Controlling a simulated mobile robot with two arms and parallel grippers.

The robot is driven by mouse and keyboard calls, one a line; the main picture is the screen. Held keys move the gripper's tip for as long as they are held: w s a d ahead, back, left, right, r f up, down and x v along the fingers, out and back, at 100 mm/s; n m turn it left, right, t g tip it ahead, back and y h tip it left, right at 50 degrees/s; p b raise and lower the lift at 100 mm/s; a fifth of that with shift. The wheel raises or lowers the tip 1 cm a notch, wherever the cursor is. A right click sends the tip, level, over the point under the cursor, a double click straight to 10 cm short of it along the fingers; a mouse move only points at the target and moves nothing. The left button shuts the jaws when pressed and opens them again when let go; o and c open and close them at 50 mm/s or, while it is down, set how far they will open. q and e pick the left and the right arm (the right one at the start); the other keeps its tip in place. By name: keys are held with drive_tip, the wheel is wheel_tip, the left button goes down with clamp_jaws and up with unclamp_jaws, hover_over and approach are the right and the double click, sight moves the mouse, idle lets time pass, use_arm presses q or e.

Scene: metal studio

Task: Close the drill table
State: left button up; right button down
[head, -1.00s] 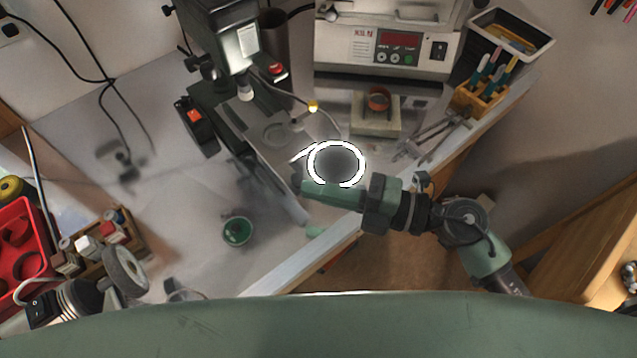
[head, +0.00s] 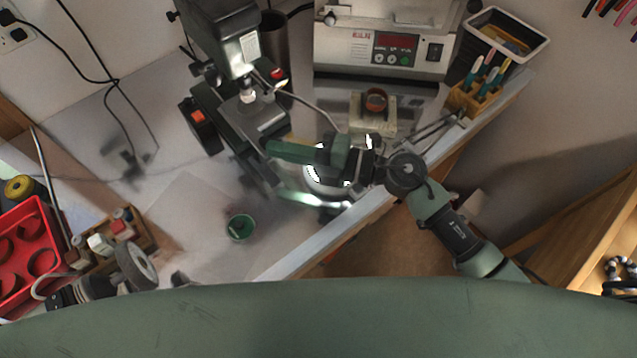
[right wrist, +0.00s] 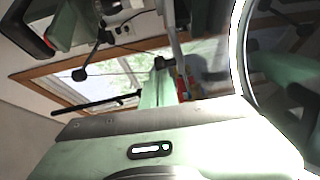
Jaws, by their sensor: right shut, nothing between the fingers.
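The drill press (head: 222,35) stands at the back of the bench, dark green and black, with its chuck pointing down. Its small dark table (head: 256,120) shows under the chuck. My right gripper (head: 270,148) is shut and empty, with its green fingers pointing left at the near right edge of the drill table. Whether they touch it I cannot tell. In the right wrist view the shut green fingers (right wrist: 158,88) point away from the camera. My left gripper is not in view.
A bright ring lamp (head: 313,172) is partly hidden behind my right gripper. A green cup (head: 240,227) stands on the bench. A grey machine (head: 385,40), a tool block (head: 478,97) and a red tray (head: 28,250) are around.

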drive_tip(key=shift+w+r, duration=0.1)
idle(0.3)
drive_tip(key=shift+d, duration=0.3)
drive_tip(key=b+v, duration=0.2)
drive_tip(key=v, duration=0.4)
drive_tip(key=shift+s+d, duration=0.25)
drive_tip(key=shift+s+d+b, duration=0.1)
drive_tip(key=shift+d+b, duration=0.2)
drive_tip(key=shift+d, duration=0.05)
